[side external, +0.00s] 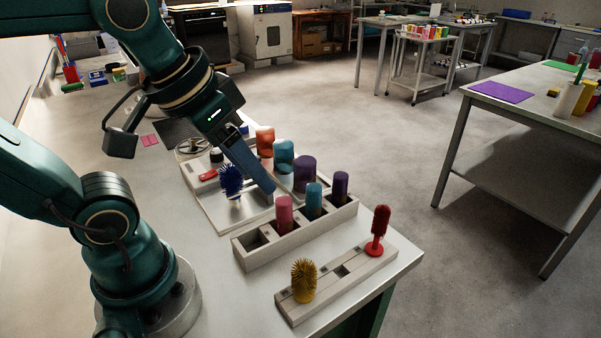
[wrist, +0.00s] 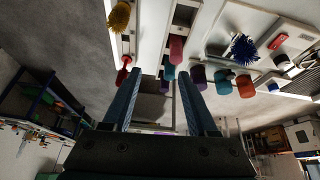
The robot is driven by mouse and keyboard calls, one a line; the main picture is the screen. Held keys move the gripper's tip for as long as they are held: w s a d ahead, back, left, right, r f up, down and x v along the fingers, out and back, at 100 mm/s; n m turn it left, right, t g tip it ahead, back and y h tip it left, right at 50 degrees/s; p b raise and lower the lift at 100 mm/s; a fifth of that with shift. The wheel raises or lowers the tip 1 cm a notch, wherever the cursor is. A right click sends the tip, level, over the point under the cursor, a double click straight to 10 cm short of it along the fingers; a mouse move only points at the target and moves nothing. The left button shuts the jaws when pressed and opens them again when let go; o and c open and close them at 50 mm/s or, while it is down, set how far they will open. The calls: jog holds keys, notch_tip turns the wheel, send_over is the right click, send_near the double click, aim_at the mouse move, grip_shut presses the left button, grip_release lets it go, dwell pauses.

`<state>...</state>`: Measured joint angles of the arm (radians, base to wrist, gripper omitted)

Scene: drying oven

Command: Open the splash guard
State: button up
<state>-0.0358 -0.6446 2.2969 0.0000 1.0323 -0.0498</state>
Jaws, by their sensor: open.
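My gripper (side external: 268,188) reaches down over the bench among coloured cylinders. In the wrist view its two blue fingers (wrist: 159,75) are apart with nothing gripped between them. I cannot clearly pick out a splash guard in either view. A flat pale tray (side external: 213,222) lies under and left of the fingers, with a blue bristle brush (side external: 231,180) standing at it. In the wrist view, a thin pale upright line and a grey patch show between the fingers; I cannot tell what they belong to. The fingers hide part of the tray area.
A slotted rack (side external: 253,253) holds pink (side external: 284,214), teal (side external: 313,200) and purple (side external: 340,187) cylinders. Behind stand a larger purple cylinder (side external: 304,174), a teal one (side external: 283,155) and an orange one (side external: 265,141).

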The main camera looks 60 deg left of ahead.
jog(key=w+a+r+n+g, duration=0.2)
jog(key=w+a+n, duration=0.1)
jog(key=w+a, duration=0.2)
jog(key=w+a+f+n+g, duration=0.1)
jog(key=a+f, duration=0.1)
jog(key=a, duration=0.2)
jog(key=w+a+f+n+g, duration=0.1)
jog(key=w+a+f+n, duration=0.1)
jog(key=a, duration=0.3)
jog(key=w+a+f+n+g, duration=0.1)
jog(key=a+f+n, duration=0.1)
jog(key=a, duration=0.2)
jog(key=shift+w+a+f, duration=0.15)
jog(key=shift+w+f, duration=0.15)
jog(key=shift+f, duration=2.45)
grip_shut()
